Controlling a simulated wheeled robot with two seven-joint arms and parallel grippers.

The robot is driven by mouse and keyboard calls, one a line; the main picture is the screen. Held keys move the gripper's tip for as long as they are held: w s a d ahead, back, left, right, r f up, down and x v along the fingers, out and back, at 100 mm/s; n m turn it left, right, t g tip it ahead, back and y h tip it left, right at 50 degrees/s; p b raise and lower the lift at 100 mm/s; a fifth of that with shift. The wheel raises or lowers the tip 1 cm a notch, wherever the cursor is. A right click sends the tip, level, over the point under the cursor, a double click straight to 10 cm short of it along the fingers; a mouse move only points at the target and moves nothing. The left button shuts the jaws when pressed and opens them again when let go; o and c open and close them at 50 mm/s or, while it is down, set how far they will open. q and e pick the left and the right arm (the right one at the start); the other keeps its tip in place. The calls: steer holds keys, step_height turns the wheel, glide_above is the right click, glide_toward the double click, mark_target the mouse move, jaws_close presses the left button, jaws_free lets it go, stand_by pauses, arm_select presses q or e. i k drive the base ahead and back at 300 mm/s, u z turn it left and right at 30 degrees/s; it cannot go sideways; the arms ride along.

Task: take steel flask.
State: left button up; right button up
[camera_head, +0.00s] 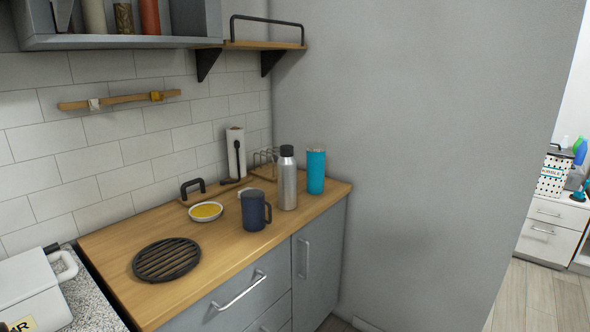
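The steel flask (288,182) stands upright on the wooden counter, toward its right end. It has a brushed silver body and a dark cap. A teal tumbler (316,171) stands just to its right and a little behind. A dark blue mug (253,210) stands to its left and nearer the front edge. Neither of my grippers is in view.
The wooden counter (214,252) also bears a black round trivet (167,260), a white bowl with yellow contents (206,211), a paper towel roll (236,153) and a wire rack (264,159). A grey wall (420,130) borders the counter's right end. A shelf (262,44) hangs above.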

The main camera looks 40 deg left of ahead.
mark_target(286, 163)
steer(key=u, duration=0.65)
steer(key=i, duration=1.4)
steer(key=u, duration=1.25)
